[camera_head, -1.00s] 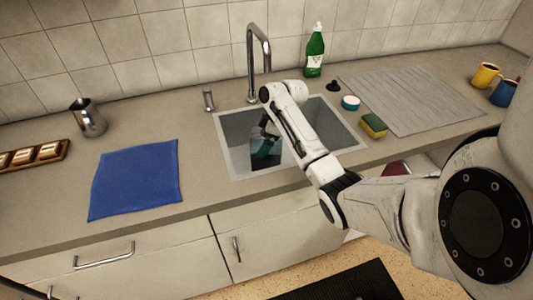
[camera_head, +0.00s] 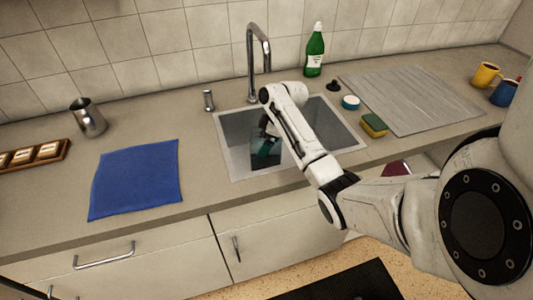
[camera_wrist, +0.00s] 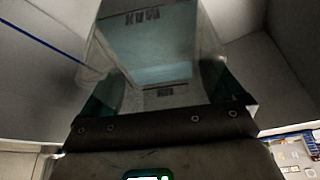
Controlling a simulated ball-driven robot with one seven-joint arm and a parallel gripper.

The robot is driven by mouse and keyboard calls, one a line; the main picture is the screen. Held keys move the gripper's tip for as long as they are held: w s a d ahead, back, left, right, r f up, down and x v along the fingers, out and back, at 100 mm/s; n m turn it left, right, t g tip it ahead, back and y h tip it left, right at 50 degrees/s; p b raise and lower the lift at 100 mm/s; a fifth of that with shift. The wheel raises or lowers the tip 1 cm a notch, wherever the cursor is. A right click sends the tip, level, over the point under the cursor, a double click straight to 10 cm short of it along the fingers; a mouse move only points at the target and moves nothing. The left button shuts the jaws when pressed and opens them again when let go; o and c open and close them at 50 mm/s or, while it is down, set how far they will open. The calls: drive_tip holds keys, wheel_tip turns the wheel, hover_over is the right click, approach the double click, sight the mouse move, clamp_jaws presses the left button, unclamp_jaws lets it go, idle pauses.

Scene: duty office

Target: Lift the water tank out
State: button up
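The water tank (camera_wrist: 155,50) is a clear, box-like container with a "MAX" mark, filling the middle of the wrist view. In the head view the tank (camera_head: 268,158) is a dark teal-tinted shape inside the sink, partly hidden by my arm. My gripper (camera_wrist: 158,98) has a teal-padded finger against each side of the tank and looks shut on it. In the head view my gripper (camera_head: 264,140) points down into the sink. Whether the tank's base touches the sink floor is hidden.
The steel sink (camera_head: 232,150) surrounds the tank, with a tall faucet (camera_head: 252,60) behind. A blue cloth (camera_head: 135,180) lies left on the counter. A sponge (camera_head: 374,125), a small round tub (camera_head: 350,102) and a green bottle (camera_head: 315,52) stand right and behind.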

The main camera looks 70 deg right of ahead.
drive_tip(key=c, duration=1.4)
drive_tip(key=shift+o, duration=0.2)
drive_tip(key=shift+r, duration=0.1)
drive_tip(key=shift+d+r, duration=0.1)
drive_tip(key=shift+r, duration=0.05)
